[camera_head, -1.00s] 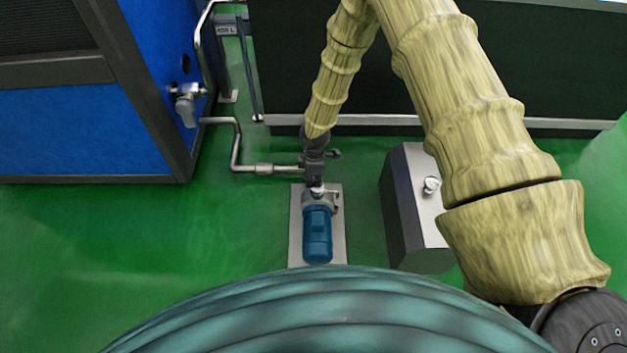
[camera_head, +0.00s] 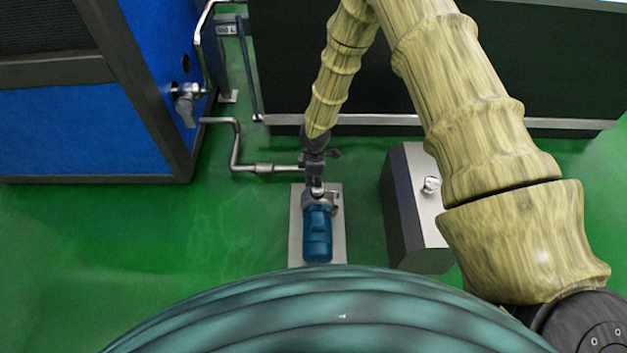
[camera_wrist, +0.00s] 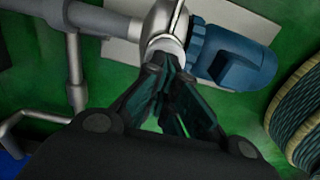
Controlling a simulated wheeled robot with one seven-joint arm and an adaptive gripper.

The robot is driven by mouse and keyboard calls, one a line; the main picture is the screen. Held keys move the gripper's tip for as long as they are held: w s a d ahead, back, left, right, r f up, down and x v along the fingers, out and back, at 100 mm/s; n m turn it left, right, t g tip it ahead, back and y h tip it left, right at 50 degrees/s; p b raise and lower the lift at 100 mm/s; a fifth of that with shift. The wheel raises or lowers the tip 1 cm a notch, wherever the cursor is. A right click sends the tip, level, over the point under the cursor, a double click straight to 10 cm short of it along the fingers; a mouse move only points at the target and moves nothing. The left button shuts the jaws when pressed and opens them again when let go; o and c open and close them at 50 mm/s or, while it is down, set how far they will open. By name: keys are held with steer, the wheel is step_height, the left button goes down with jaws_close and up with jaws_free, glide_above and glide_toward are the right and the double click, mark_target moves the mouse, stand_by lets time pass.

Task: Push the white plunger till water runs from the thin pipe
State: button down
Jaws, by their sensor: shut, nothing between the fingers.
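A pale round piece (camera_wrist: 166,46) sits at the end of the blue pump (camera_wrist: 235,58) in the wrist view; I cannot tell for sure that it is the white plunger. My gripper (camera_wrist: 163,62) is shut and empty, its dark fingertips right at this piece; whether they touch it I cannot tell. In the head view my gripper (camera_head: 316,182) points down at the top end of the blue pump (camera_head: 317,235) and hides part of it. A bent grey pipe (camera_head: 236,148) runs from the pump towards the blue cabinet. I see no running water.
The pump stands on a pale plate (camera_head: 339,245) on the green floor. A dark box with a silver top (camera_head: 413,165) and knob stands to the right. The blue cabinet (camera_head: 85,130) with a valve (camera_head: 186,100) is at left. A dark panel (camera_head: 285,60) stands behind.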

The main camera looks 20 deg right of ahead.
step_height(320, 180, up, 14)
steer(key=p, duration=0.6)
steer(key=shift+d+p, duration=0.15)
steer(key=shift+p, duration=0.2)
steer(key=s+a+f+m+y, duration=0.1)
steer(key=s+f+m, duration=0.3)
steer(key=s, duration=0.6)
steer(key=s+a+f+m+y, duration=0.1)
steer(key=s+f+m, duration=0.25)
steer(key=s, duration=0.65)
steer(key=s+d+m+h, duration=0.1)
steer(key=s+d+m, duration=0.2)
steer(key=s, duration=0.5)
steer(key=s+d+m+h, duration=0.1)
steer(key=s+d+m, duration=0.2)
steer(key=s, duration=0.6)
steer(key=shift+r+m, duration=0.4)
steer(key=shift+m, duration=0.45)
steer(key=shift+s, duration=0.1)
